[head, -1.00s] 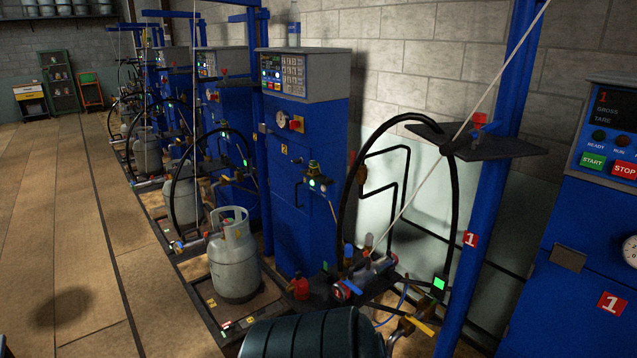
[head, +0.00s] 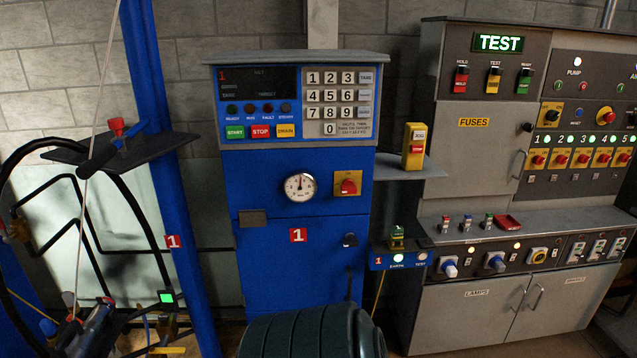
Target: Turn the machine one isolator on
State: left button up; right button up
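Machine one is a blue cabinet (head: 290,270) with a red "1" label (head: 298,235) in the middle of the head view. A red rotary switch on a yellow plate (head: 348,185) sits on its front, right of a round white gauge (head: 299,187); it looks like the isolator. Its exact knob position is too small to tell. The machine's display (head: 258,82) is dark except for a red "1", and its indicator lamps look unlit. Neither of my grippers is in view.
A grey control bench (head: 520,220) with switches, numbered red knobs and a lit TEST sign (head: 498,43) stands at the right. A shelf (head: 405,165) holds a yellow device (head: 413,145). A blue post (head: 160,150) and hoses are at the left.

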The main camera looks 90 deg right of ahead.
aim_at(348, 187)
jog(key=z, duration=2.95)
